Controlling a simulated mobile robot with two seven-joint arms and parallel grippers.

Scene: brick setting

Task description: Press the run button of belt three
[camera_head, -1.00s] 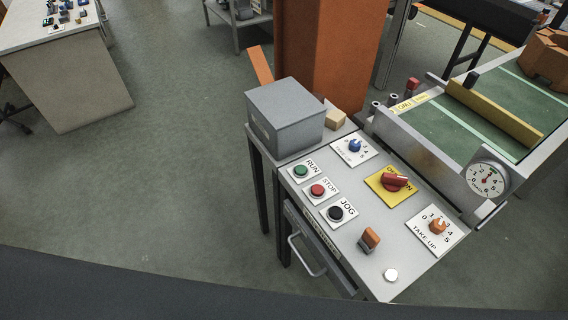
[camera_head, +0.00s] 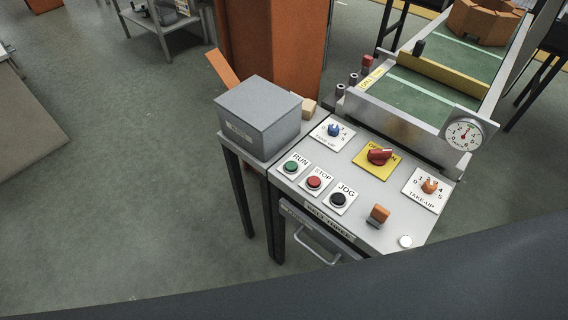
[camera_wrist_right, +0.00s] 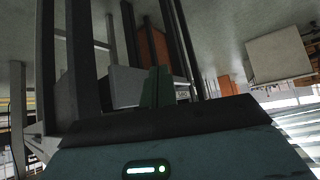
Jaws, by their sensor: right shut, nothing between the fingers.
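The green run button (camera_head: 291,167) sits on a white plate marked RUN, at the left of the grey control panel (camera_head: 350,215) in the head view. The drawer front below carries a label reading belt three (camera_head: 329,223). The red stop button (camera_head: 314,182) and black jog button (camera_head: 338,199) follow in a row to its right. My right gripper (camera_wrist_right: 157,88) shows only in the right wrist view, with its dark green fingers together and empty. No contact with the panel shows. My left gripper is in neither view.
A grey box (camera_head: 258,115) stands just behind and left of the buttons. A red selector knob (camera_head: 380,156), blue knob (camera_head: 334,130) and orange knob (camera_head: 429,186) are on the panel. A drawer handle (camera_head: 319,243) juts out below. Floor at left is clear.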

